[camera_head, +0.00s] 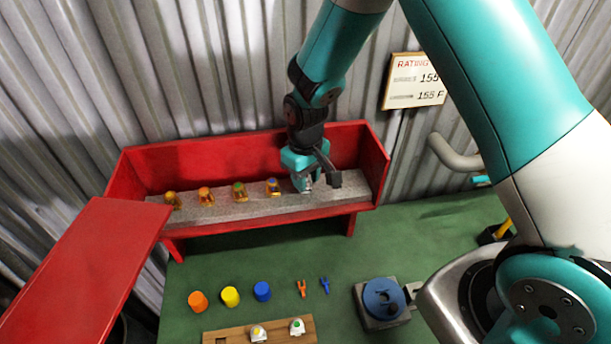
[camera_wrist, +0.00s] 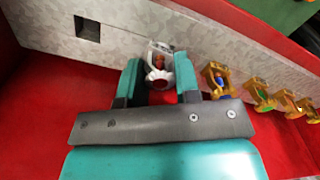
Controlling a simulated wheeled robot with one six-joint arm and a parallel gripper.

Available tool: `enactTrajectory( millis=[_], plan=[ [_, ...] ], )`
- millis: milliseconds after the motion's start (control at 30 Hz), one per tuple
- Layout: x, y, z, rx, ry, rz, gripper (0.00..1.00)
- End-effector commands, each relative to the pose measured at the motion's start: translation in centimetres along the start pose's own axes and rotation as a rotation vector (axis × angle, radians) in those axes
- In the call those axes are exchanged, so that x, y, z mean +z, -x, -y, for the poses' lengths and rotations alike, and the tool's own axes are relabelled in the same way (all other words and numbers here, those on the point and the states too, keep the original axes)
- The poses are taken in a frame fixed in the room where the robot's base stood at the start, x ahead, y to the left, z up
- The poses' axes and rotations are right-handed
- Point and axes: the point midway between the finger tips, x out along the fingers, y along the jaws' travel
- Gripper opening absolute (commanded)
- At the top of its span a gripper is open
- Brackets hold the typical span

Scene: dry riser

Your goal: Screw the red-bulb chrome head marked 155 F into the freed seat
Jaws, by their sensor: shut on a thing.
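My gripper (camera_head: 305,182) is low over the right end of the grey shelf in the red cabinet. In the wrist view, my gripper (camera_wrist: 158,80) is shut on a chrome head (camera_wrist: 158,52) with a red bulb. I cannot tell whether the head still sits in the shelf or is lifted clear, and no marking on it is legible. The sign (camera_head: 415,80) on the wall reads RATING and 155 F. I cannot make out the freed seat.
Several brass heads (camera_head: 239,191) stand left of my gripper on the shelf (camera_head: 330,192). The cabinet's red front (camera_head: 85,265) stands open at left. Colored caps (camera_head: 230,296), a wooden block (camera_head: 280,333) and a blue round fixture (camera_head: 383,298) sit on the green bench. A square hole (camera_wrist: 87,28) is in the shelf.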

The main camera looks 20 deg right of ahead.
Motion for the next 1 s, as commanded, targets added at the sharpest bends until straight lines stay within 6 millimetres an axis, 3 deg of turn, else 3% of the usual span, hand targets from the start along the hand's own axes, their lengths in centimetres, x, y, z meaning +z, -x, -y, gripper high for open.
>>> enactTrajectory(
  millis=[200, 633, 833, 1000],
  plan=[
    [-0.01, -0.03, 0.08, -0.001, -0.283, 0.000, 0.02],
    [-0.02, -0.04, 0.10, -0.001, -0.383, 0.000, 0.02],
    [-0.05, -0.07, 0.14, -0.001, -0.679, 0.000, 0.02],
    [-0.06, -0.08, 0.16, -0.001, -0.818, 0.000, 0.02]
  ],
)
